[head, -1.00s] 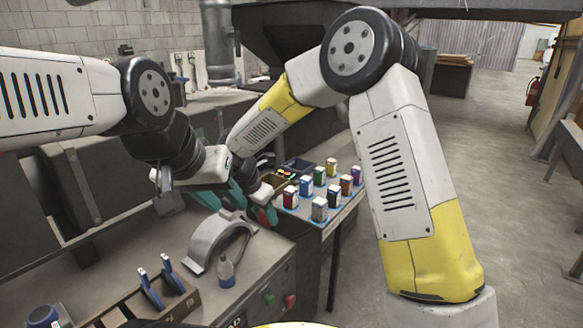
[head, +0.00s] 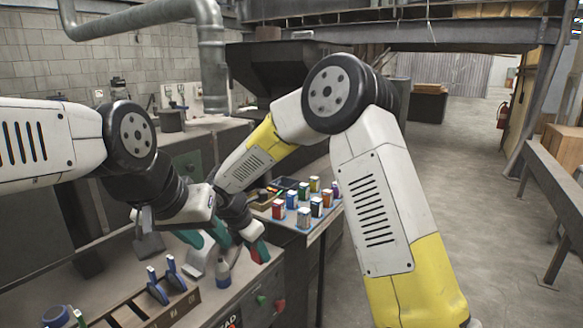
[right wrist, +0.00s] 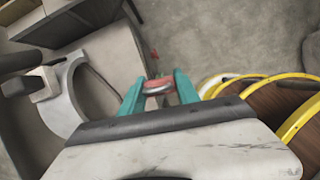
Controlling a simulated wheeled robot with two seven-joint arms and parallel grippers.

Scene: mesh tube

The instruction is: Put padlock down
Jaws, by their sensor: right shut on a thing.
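The padlock (right wrist: 159,86), red with a grey metal shackle, is between the teal fingertips of my right gripper (right wrist: 160,92) in the right wrist view. In the head view the red padlock (head: 260,251) shows at the tip of my right gripper (head: 254,238), over the right end of the workbench (head: 240,284). Whether it touches the bench is unclear. My left gripper (head: 198,236) is just left of it, with teal fingers partly hiding a grey arch; its opening is unclear.
The grey arched part (right wrist: 72,95) stands on the bench beside the padlock. A small bottle (head: 223,272) and a wooden rack (head: 150,305) with blue-handled tools are nearer. Several coloured boxes (head: 304,217) stand on a side table behind. Open floor (head: 440,190) lies to the right.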

